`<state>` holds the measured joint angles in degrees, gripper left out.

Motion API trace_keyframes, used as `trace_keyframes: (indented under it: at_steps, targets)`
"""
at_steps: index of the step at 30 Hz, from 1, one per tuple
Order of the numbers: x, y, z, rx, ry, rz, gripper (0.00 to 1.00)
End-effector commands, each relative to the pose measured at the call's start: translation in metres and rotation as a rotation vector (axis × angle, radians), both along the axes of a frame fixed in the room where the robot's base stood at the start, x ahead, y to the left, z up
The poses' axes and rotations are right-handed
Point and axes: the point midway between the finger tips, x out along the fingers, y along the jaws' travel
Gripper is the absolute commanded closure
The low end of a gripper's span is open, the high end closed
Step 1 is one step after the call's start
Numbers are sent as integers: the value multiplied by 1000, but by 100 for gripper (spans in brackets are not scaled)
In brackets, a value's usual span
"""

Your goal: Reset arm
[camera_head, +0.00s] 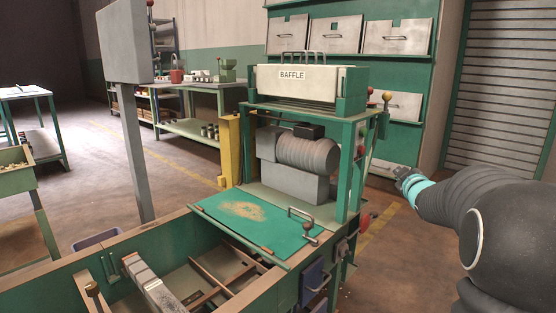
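My arm comes in from the right edge, dark and bulky, with a light blue ring near its end. My gripper (403,174) is at the arm's left end, small and grey, pointing left. It is in the air to the right of the green machine frame (343,170), apparently apart from it. The fingers are too small to tell open from shut, and no held object shows.
A cream hopper labelled BAFFLE (300,85) tops the frame, above a grey motor (310,152). A green lid (245,222) with a handle lies in front, beside an open bin (60,285). Grey hatches (398,37) line the back. Floor shows between frame and shutter.

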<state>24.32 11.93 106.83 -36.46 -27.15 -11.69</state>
Motion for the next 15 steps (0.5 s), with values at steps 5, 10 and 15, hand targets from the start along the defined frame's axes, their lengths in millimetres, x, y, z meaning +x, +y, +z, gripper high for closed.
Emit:
trace_keyframes:
  at_steps: [5, 10, 15]
  targets:
    - [-49, -22, -77, 197, 271, -219, 100]
    - [-124, 3, -105, 374, 493, -383, 100]
    - [-210, 56, -109, 536, 691, -494, 100]
